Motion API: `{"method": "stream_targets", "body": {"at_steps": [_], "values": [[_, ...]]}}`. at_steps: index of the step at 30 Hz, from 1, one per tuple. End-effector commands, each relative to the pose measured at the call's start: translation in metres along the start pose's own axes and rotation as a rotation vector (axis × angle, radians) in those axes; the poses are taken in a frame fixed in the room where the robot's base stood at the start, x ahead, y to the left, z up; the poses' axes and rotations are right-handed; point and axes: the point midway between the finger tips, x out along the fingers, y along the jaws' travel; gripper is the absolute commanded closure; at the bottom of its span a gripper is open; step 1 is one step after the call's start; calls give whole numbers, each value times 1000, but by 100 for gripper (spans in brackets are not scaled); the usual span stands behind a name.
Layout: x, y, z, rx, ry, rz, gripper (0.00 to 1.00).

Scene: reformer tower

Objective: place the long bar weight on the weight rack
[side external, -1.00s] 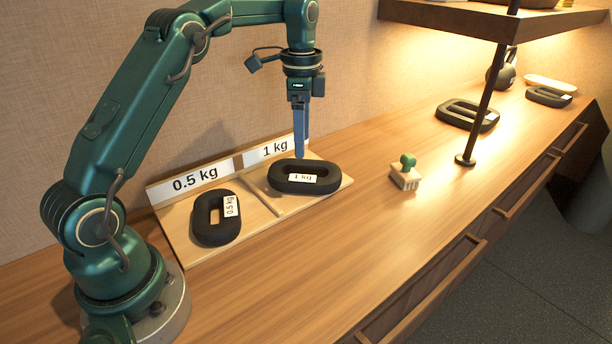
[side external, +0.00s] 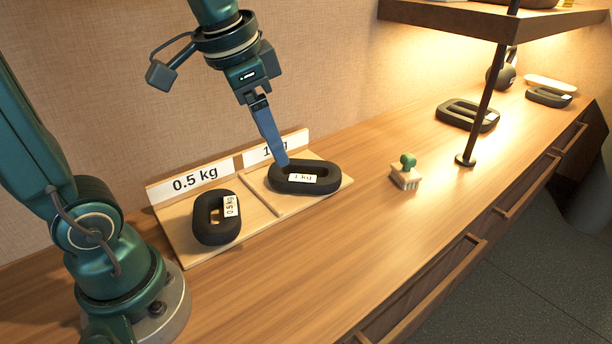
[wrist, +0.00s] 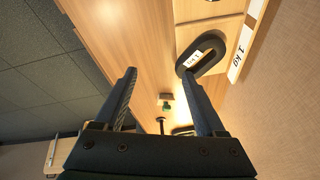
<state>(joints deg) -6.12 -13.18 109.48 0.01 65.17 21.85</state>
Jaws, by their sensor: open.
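The long black 1 kg weight (side external: 330,177), an oblong ring with a white label, lies flat in the right compartment of the wooden weight rack (side external: 262,213), under the 1 kg sign. It also shows in the wrist view (wrist: 212,43). A rounder black 0.5 kg weight (side external: 203,225) lies in the left compartment. My gripper (side external: 284,162) is open and tilted, its tips by the left rear side of the 1 kg weight. In the wrist view my gripper (wrist: 159,73) has its fingers spread with nothing between them. Whether a finger touches the weight, I cannot tell.
A small green-knobbed brush (side external: 406,177) stands right of the rack. Further back are a dark post (side external: 482,105) under a shelf (side external: 490,20), more black weights (side external: 455,117) and a kettlebell (side external: 497,78). The front middle of the counter is clear.

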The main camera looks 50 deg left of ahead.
Motion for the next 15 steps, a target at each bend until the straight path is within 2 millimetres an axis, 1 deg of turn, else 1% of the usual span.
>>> {"method": "stream_targets", "body": {"at_steps": [1, 3, 7, 9, 12, 15], "values": [[-3, 10, 13, -35, 30, -4, 28], [-2, 20, 29, -94, 67, -7, 28], [4, 36, 54, -188, 123, -2, 28], [8, 42, 64, -226, 145, 2, 28], [13, 47, 74, -263, 166, 7, 28], [15, 49, 77, -280, 175, 10, 28]]}}
